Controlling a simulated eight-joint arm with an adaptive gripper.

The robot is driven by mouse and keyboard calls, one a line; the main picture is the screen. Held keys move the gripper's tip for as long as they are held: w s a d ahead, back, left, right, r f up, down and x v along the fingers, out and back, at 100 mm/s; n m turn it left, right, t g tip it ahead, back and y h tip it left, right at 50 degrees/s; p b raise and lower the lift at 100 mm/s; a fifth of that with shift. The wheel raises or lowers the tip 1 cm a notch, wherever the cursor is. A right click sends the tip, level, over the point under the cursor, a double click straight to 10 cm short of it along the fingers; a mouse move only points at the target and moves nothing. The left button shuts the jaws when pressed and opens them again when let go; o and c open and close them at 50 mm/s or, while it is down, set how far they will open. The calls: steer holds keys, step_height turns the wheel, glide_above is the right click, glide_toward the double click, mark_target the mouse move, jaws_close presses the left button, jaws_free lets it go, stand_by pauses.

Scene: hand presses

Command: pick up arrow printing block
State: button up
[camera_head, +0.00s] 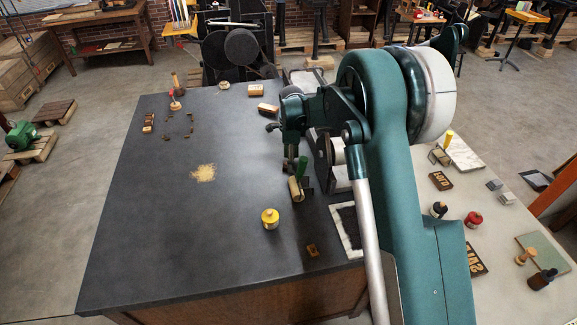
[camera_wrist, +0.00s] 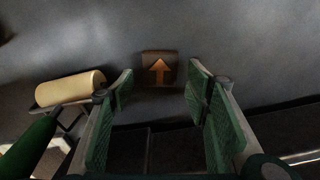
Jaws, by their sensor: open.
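The arrow printing block (camera_wrist: 159,70) shows in the wrist view as a small brown wooden block with a lighter orange arrow on its face. It lies on the dark tabletop, just beyond and between my fingertips, and nothing is held. My gripper (camera_wrist: 162,82) is open, with its green-padded fingers spread wider than the block. In the head view my gripper (camera_head: 289,160) hangs low over the table beside the green-handled roller. There the block is mostly hidden around the gripper, and I cannot make out its arrow.
The roller (camera_wrist: 70,88) lies close to my left finger; it also shows in the head view (camera_head: 296,189). A yellow-topped jar (camera_head: 270,219) and another small block (camera_head: 312,250) stand nearer the front. The dark table (camera_head: 150,225) has wide clear room at left.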

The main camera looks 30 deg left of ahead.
steer(key=shift+f, duration=0.6)
steer(key=shift+c, duration=0.7)
steer(key=c, duration=0.8)
